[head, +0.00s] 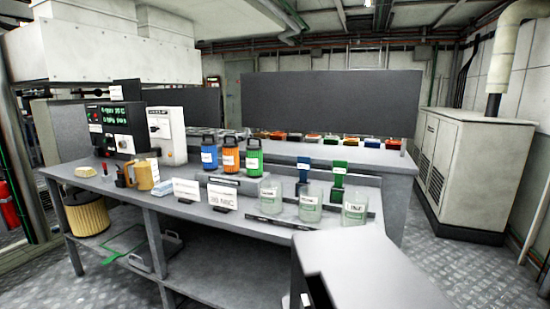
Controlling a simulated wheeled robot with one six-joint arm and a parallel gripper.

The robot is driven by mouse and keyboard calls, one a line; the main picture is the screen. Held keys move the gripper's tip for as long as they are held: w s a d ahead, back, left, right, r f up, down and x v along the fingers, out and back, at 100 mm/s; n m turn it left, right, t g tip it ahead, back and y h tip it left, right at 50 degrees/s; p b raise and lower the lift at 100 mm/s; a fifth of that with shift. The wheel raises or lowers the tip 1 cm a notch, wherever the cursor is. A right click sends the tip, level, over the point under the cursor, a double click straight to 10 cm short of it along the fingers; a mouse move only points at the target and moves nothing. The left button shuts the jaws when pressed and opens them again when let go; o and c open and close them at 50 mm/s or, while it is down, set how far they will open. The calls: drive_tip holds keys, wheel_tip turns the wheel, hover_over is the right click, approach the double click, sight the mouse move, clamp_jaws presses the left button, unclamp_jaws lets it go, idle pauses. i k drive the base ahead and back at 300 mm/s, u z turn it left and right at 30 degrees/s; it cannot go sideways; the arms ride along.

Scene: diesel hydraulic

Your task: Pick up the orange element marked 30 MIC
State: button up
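Each has a white label, too small to read here. A white sign (222,196) in front of them seems to read 30 MIC. My gripper is not in view; a large grey shape at the bottom right seems to be part of my own arm.
Glass jars (309,204) stand right of the signs, with dark blue and green handled items (338,180) behind them. A yellow filter (86,215) sits below the bench. A generator cabinet (465,170) stands at the right.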

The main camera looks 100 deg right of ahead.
sight(230, 155)
drive_tip(key=k, duration=0.8)
drive_tip(key=z, duration=1.55)
drive_tip(key=i, duration=0.3)
